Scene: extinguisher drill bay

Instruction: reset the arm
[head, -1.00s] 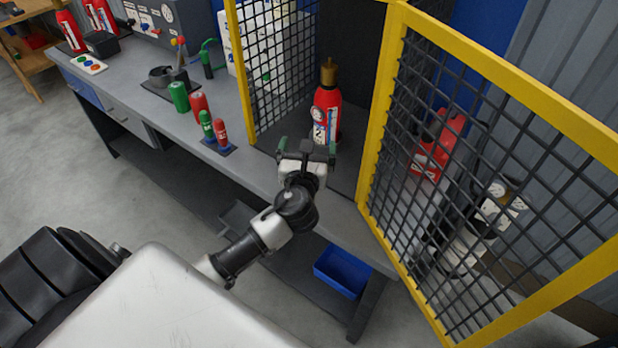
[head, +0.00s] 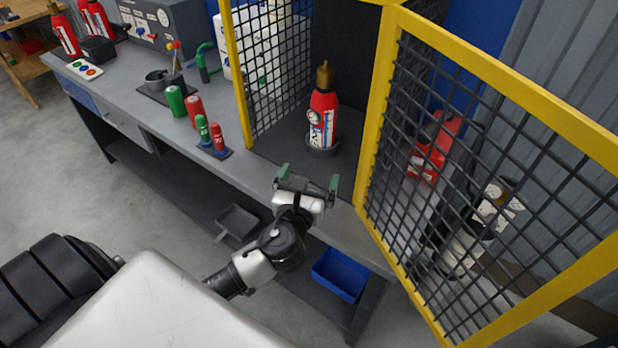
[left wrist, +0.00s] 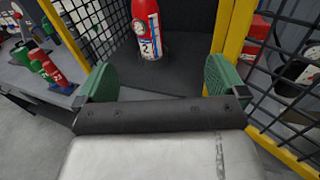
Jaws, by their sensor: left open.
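My left gripper (head: 307,183) is open and empty, with green finger pads, in front of the cage opening above the bench's front edge. It also shows in the left wrist view (left wrist: 160,85), its fingers wide apart. A red extinguisher (head: 322,115) with a brass-coloured top stands upright in a dark round holder (head: 322,149) inside the cage, beyond the gripper and apart from it. The extinguisher also shows in the left wrist view (left wrist: 147,28), its top cut off and a label with a 2 visible. My right gripper is not in view.
The yellow-framed mesh door (head: 480,150) stands open at the right, close to my left arm. Red and green cylinders (head: 195,108) stand on the bench at the left. A blue bin (head: 340,274) sits below the bench. Clear floor (head: 60,180) lies at the left.

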